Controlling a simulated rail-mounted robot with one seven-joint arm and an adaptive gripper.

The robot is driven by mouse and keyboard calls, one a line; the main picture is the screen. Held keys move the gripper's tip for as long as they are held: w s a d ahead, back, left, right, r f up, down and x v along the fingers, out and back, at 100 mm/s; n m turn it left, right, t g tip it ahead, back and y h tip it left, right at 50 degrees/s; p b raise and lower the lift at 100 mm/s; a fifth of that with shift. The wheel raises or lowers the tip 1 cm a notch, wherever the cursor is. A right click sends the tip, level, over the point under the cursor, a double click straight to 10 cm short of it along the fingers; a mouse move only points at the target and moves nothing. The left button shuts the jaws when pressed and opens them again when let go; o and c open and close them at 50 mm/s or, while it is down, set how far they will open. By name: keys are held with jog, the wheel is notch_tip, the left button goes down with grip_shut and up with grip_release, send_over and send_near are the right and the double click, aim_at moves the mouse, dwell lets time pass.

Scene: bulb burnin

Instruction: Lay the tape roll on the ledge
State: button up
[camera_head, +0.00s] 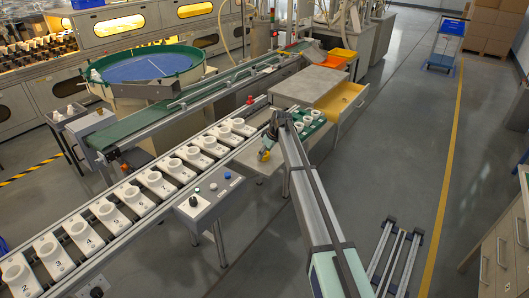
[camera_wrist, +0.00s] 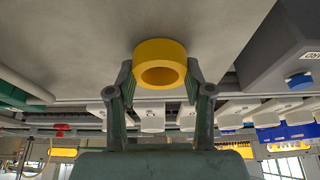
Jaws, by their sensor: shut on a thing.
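The yellow tape roll (camera_wrist: 160,64) sits between the two fingers of my gripper (camera_wrist: 160,84) in the wrist view, its open hole facing the camera. My gripper is shut on it. In the head view the roll (camera_head: 263,155) is a small yellow spot below my gripper (camera_head: 266,146), partly hidden by it. A plain grey surface, which looks like the ledge (camera_head: 246,161), lies under the roll beside the conveyor. It fills the upper part of the wrist view (camera_wrist: 75,40). I cannot tell whether the roll touches it.
A conveyor (camera_head: 128,218) with numbered white sockets runs along the left. A grey control box (camera_head: 209,195) with buttons stands in front of the ledge; it also shows in the wrist view (camera_wrist: 280,55). A green tray (camera_head: 311,131) with white cups and an open drawer (camera_head: 345,101) are to the right.

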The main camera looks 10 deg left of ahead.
jog(key=shift+f, duration=0.2)
jog(key=o, duration=1)
jog(key=shift+o, duration=0.2)
jog(key=shift+r, duration=0.1)
